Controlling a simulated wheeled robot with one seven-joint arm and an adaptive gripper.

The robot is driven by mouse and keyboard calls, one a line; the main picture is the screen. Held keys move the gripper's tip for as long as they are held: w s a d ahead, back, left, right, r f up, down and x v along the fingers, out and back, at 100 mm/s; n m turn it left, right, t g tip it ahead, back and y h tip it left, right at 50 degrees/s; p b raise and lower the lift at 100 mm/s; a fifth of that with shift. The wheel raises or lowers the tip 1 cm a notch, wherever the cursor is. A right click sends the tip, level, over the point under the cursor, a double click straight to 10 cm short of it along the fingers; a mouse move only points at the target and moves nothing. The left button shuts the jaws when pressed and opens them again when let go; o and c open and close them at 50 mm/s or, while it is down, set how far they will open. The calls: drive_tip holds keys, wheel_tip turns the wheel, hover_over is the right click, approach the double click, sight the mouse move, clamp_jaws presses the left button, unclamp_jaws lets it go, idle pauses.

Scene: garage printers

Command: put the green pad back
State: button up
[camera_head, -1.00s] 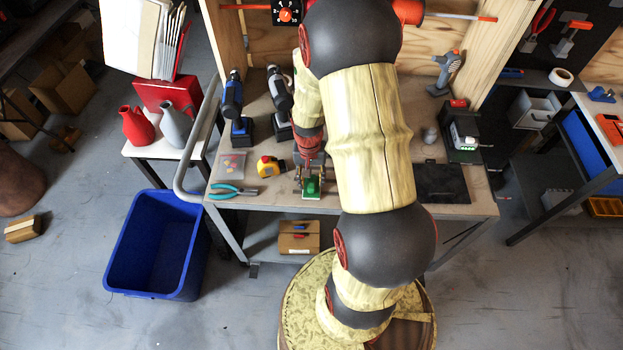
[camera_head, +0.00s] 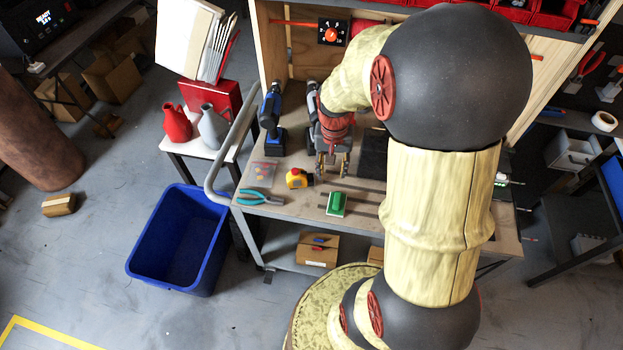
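The green pad (camera_head: 336,204) lies on the workbench (camera_head: 290,212) near its front edge. My gripper (camera_head: 333,172) hangs above the bench just behind the pad, pointing down. Its two fingers look spread apart with nothing between them. It is clear of the pad. My arm hides much of the right side of the bench.
A yellow tape measure (camera_head: 297,178), teal pliers (camera_head: 262,198) and a small bag of coloured bits (camera_head: 264,172) lie left of the pad. A blue drill (camera_head: 271,118) stands behind them. A dark mat (camera_head: 373,155) lies right of my gripper. A blue bin (camera_head: 178,240) stands on the floor.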

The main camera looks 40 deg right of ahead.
drive_tip(key=s+a+r+n+t, duration=0.1)
drive_tip(key=a+r+n+t, duration=0.25)
drive_tip(key=a+r, duration=0.85)
drive_tip(key=s+a+r+n+t, duration=0.2)
drive_tip(key=s+a+r+n, duration=0.3)
drive_tip(key=s+a+r, duration=0.3)
drive_tip(key=shift+a+r+y, duration=0.2)
drive_tip(key=shift+r+y, duration=0.1)
drive_tip(key=shift+r, duration=0.4)
drive_tip(key=shift+f, duration=0.1)
